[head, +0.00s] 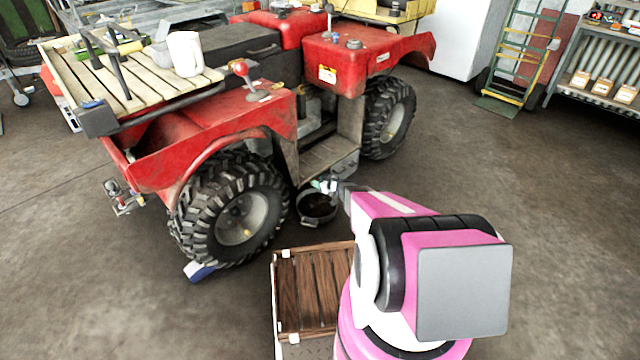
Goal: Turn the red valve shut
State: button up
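A red knob on a pale stem (240,68) stands on the fender of the red quad (215,132), beside the slatted rear rack. It may be the red valve, but I cannot tell for sure. Its setting cannot be read at this size. My gripper (326,186) is low beside the quad's footwell, between the front and rear wheels, right of and well below the red knob and apart from it. The gripper is small, pale and greenish here and partly hidden by my pink and white arm. Whether its fingers are open is not clear.
A dark round pan (317,204) is on the floor below my gripper. A brown slatted surface (312,290) lies left of my arm. A white jug (185,54) stands on the rack. A blue and white block (199,270) is by the rear wheel. Floor at right is clear.

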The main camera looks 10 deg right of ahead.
jog(key=shift+c, duration=0.3)
grip_shut()
jog(key=shift+w+d+f+m+g+y, duration=0.3)
jog(key=shift+m+y, duration=0.95)
jog(key=shift+m, duration=1)
jog(key=shift+w+d+f+m+g+y, duration=0.35)
jog(key=shift+m+y, duration=0.85)
jog(key=shift+m, duration=1)
jog(key=shift+d+f+m+g+y, duration=0.1)
jog(key=shift+f+m+g+y, duration=0.25)
jog(key=shift+m+y, duration=1.4)
jog(key=shift+f+m+h, duration=0.1)
jog(key=shift+m+h, duration=0.4)
jog(key=shift+m, duration=0.1)
